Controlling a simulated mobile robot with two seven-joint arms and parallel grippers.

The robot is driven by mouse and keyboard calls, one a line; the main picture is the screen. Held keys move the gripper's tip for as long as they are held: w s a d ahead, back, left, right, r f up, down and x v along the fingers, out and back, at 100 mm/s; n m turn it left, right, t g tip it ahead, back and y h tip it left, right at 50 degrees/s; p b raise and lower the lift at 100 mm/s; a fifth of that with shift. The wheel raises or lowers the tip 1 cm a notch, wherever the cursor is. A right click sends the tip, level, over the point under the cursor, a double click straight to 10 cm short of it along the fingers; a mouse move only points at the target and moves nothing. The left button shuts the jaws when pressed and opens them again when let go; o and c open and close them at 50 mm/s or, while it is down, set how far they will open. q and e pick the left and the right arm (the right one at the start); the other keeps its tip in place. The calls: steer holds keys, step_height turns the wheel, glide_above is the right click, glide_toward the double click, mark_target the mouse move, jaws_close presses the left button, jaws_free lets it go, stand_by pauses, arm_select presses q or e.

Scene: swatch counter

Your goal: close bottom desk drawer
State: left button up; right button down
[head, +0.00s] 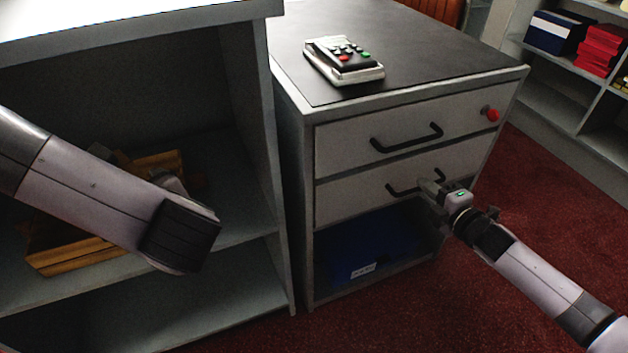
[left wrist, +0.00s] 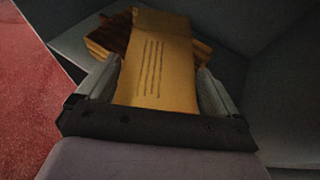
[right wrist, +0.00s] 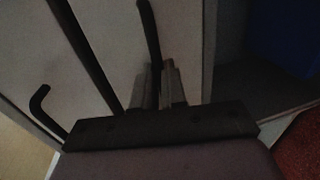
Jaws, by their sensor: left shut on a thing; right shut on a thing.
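The desk has a grey top drawer (head: 350,149) and a bottom drawer (head: 345,203), each with a black bar handle. The bottom drawer's front looks about flush with the one above; a small gap cannot be told. My right gripper (head: 428,187) is at the right part of the bottom handle (head: 402,190), shut on it. In the right wrist view, its close-set fingers (right wrist: 160,85) meet the dark handle (right wrist: 148,30). My left gripper (left wrist: 157,85) is shut on a tan, flat-faced packet (left wrist: 160,60) with dark lines, inside the shelf unit; my arm partly hides this in the head view.
A card terminal (head: 343,60) lies on the dark desk top (head: 430,45). A blue bin (head: 350,250) sits in the open space below the drawers. The grey shelf unit (head: 262,120) stands left of the desk. Red carpet (head: 540,200) is clear at the right.

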steer(key=shift+w+a+r, duration=0.1)
steer(key=shift+w+r, duration=0.05)
arm_select(q)
steer(key=shift+a, duration=0.1)
arm_select(e)
steer(key=c, duration=1.2)
jaws_free()
steer(key=shift+w+a, duration=0.1)
arm_select(q)
step_height(320, 180, up, 3)
steer(key=p, duration=0.3)
steer(key=shift+r, duration=0.1)
steer(key=shift+r+p, duration=0.2)
steer(key=shift+p, duration=0.15)
arm_select(e)
steer(key=v, duration=1.2)
